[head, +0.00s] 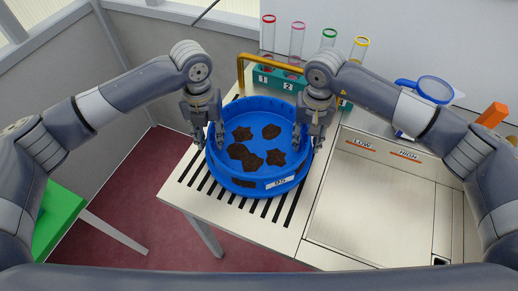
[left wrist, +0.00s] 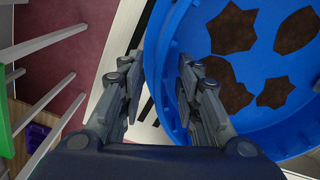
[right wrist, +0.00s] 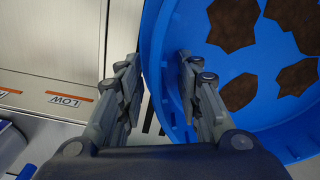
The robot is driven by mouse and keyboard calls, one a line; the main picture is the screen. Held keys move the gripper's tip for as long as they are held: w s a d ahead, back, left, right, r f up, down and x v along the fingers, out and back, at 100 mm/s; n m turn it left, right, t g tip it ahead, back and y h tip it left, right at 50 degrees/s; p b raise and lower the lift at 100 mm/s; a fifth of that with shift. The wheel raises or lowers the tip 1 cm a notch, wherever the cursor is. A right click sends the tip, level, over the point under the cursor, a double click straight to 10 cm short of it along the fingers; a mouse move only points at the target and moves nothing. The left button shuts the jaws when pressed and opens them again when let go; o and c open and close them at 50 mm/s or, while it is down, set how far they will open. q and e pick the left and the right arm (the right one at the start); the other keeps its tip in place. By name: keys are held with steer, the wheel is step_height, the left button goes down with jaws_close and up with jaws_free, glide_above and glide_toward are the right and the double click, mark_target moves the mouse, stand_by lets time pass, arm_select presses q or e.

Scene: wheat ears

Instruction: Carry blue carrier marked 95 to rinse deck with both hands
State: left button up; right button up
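The blue carrier (head: 217,165) is a round tub with a white label reading 95 (head: 280,182) on its near side and several brown patches (head: 272,131) inside. It sits on a pale deck with black slots (head: 187,170). My left gripper (head: 207,136) is at its left wall and my right gripper (head: 308,138) at its right wall. In the left wrist view, the left fingers (left wrist: 160,75) stand apart, one outside the wall and one inside. In the right wrist view, the right fingers (right wrist: 158,75) straddle the wall the same way, with a gap showing.
A green rack (head: 282,82) with several coloured-rim tubes stands behind the carrier, beside a yellow bar (head: 262,62). A blue-rimmed cup (head: 434,90) and an orange block (head: 493,114) stand farther right.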

step_height(320, 180, up, 12)
arm_select(q)
step_height(320, 180, up, 12)
stand_by(0.8)
